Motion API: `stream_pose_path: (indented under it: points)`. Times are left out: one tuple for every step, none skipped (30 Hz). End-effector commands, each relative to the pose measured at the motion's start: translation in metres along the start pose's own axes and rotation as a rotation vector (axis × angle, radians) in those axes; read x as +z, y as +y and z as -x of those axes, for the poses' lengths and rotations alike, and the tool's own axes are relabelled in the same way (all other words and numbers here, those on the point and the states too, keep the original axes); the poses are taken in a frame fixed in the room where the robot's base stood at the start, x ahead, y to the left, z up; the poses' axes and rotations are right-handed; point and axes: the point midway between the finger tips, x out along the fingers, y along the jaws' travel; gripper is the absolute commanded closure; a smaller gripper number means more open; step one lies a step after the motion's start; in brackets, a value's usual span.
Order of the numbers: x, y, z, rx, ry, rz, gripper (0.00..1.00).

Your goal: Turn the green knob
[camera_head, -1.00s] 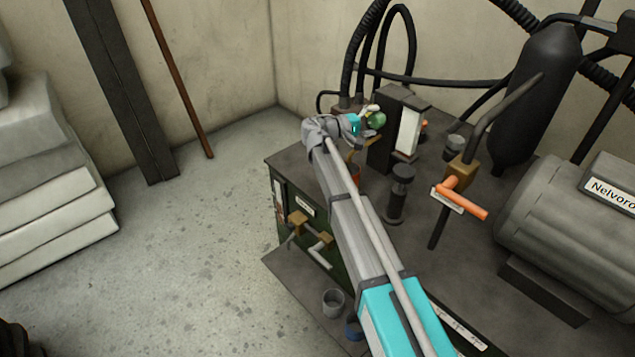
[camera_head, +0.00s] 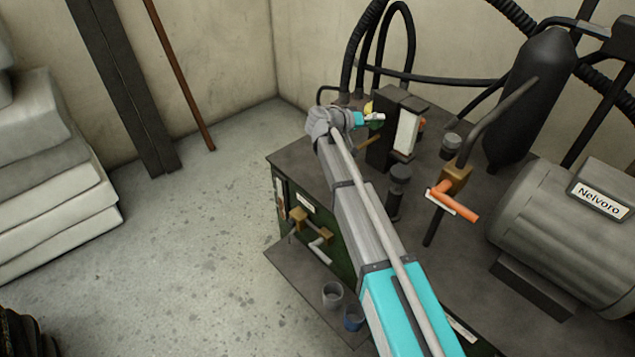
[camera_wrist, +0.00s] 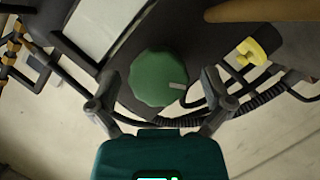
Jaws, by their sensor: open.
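The green knob (camera_wrist: 158,78) is a scalloped disc with a pale pointer mark at its lower right in the wrist view. It sits on a dark block. My gripper (camera_wrist: 160,95) is open, with one finger to the left and one to the right of the knob's lower part. I cannot tell whether the fingers touch it. In the head view my gripper (camera_head: 371,117) is at the left side of the dark block with the white gauge, and only a sliver of the knob (camera_head: 375,125) shows, the rest being hidden behind the gripper.
A yellow knob (camera_wrist: 252,50) lies right of the green knob in the wrist view. An orange-handled valve (camera_head: 455,202), a black cylinder (camera_head: 528,100) and a grey motor (camera_head: 560,230) stand on the bench. Black hoses (camera_head: 410,45) run behind.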

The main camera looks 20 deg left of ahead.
Motion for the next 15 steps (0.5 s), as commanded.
stream_pose_path:
  points:
    - [-0.0006, 0.0026, 0.0006, -0.014, 0.001, -0.033, 0.0]
    - [-0.0006, 0.0028, 0.0006, -0.022, 0.001, -0.055, 0.0]
    - [-0.0004, 0.0028, 0.0007, -0.035, 0.0, -0.084, 0.0]
    - [-0.0003, 0.0027, 0.0006, -0.044, 0.0, -0.105, 0.0]
    - [-0.0003, 0.0027, 0.0006, -0.053, 0.001, -0.127, 0.0]
    - [-0.0003, 0.0029, 0.0007, -0.065, 0.001, -0.157, 0.0]
    - [0.0, 0.0029, 0.0006, -0.074, 0.0, -0.178, 0.0]
    - [0.0001, 0.0027, 0.0006, -0.083, 0.0, -0.2, 0.0]
    - [0.0, 0.0028, 0.0006, -0.096, 0.001, -0.23, 0.0]
    - [0.0, 0.0029, 0.0006, -0.104, 0.001, -0.252, 0.0]
    - [0.0003, 0.0029, 0.0006, -0.113, 0.001, -0.273, 0.0]
    - [0.0004, 0.0028, 0.0005, -0.126, 0.001, -0.303, 0.0]
    - [0.0005, 0.0029, 0.0006, -0.135, 0.001, -0.326, 0.0]
    - [0.0005, 0.003, 0.0005, -0.144, 0.0, -0.347, 0.0]
    - [0.0007, 0.003, 0.0004, -0.156, 0.001, -0.376, 0.0]
